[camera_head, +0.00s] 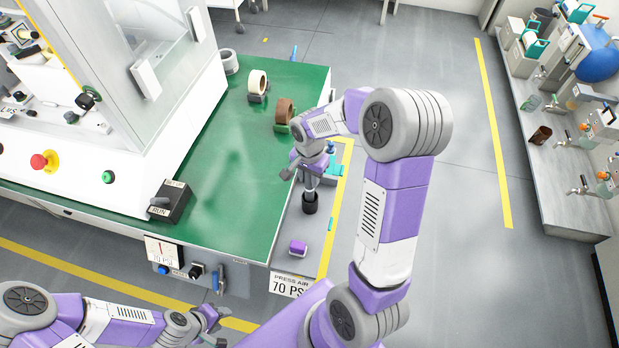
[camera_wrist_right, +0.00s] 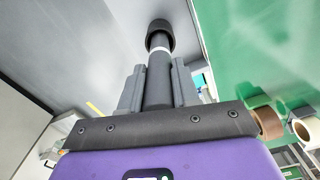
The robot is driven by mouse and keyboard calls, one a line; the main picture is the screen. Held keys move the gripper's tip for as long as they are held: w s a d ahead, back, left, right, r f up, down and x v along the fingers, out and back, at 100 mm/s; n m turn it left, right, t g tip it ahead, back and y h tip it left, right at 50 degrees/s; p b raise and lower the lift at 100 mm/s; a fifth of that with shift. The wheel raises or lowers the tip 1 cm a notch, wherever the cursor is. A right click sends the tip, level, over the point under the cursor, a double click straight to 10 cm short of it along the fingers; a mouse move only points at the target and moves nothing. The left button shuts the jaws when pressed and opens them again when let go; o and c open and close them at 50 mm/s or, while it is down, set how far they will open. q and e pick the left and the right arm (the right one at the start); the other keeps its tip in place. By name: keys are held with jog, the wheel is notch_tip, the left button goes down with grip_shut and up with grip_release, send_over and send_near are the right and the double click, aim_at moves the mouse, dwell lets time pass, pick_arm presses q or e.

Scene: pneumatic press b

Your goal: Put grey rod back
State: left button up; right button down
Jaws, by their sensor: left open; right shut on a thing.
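My right gripper (camera_head: 310,172) is shut on the grey rod (camera_head: 310,188) near the table's right edge. The rod points downward in the head view and has a wider black end. The black end is low, over a grey side strip. In the right wrist view the dark grey rod (camera_wrist_right: 158,78) stands between the two fingers (camera_wrist_right: 158,88), with its black cap at the far end. I cannot tell whether the black end touches the strip. My left gripper (camera_head: 214,326) is open and empty at the lower left, in front of the table's front side.
The green table (camera_head: 235,150) holds tape rolls (camera_head: 257,83) and a white press machine (camera_head: 180,150). The side strip carries a purple piece (camera_head: 298,248) and teal pieces (camera_head: 334,169). A RUN switch box (camera_head: 170,202) sits at the table's front. A cluttered bench (camera_head: 560,180) stands far right.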

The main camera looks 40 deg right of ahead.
jog(key=c, duration=1.3)
grip_release()
jog(key=shift+f, duration=0.15)
jog(key=o, duration=0.5)
jog(key=shift+f, duration=0.25)
notch_tip(320, 180, up, 8)
jog(key=shift+w+f+p, duration=0.1)
jog(key=shift+w+p, duration=0.05)
jog(key=shift+p, duration=0.9)
